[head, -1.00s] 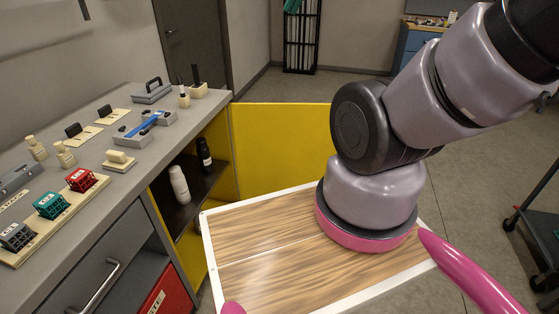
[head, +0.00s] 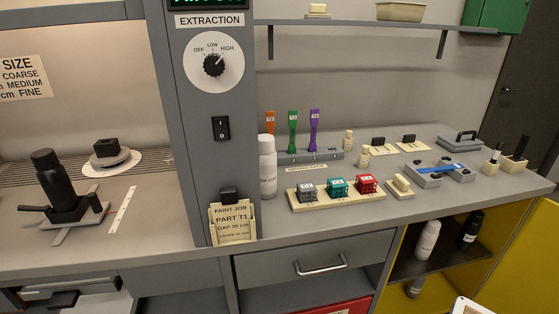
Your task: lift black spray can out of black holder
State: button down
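A black spray can (head: 45,172) stands upright in a low black holder (head: 68,210) at the left of the bench, inside the booth. The lower part of the can is hidden by the holder. The holder sits on flat grey strips, with a dark handle-like piece sticking out to the left. My gripper is not in view in the head view.
Right of the holder are a white ruler strip (head: 122,209) and a dark block on a round turntable (head: 112,153). A grey pillar (head: 210,150) with a dial separates the booth from the right bench. A white bottle (head: 267,165) stands beside the pillar.

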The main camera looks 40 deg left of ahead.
aim_at(56, 183)
jog(key=u, duration=3.1)
jog(key=j+z, duration=0.15)
jog(key=z, duration=0.25)
jog(key=j+z, duration=0.15)
jog(key=z, duration=0.2)
jog(key=j+z, duration=0.25)
jog(key=j, duration=0.5)
jog(key=k+j+z, duration=0.1)
jog(key=j+z, duration=0.2)
jog(key=j, duration=0.4)
jog(key=k+j, duration=0.1)
jog(key=j, duration=0.45)
jog(key=i+l, duration=0.2)
jog(key=i, duration=0.2)
jog(key=i+u, duration=0.05)
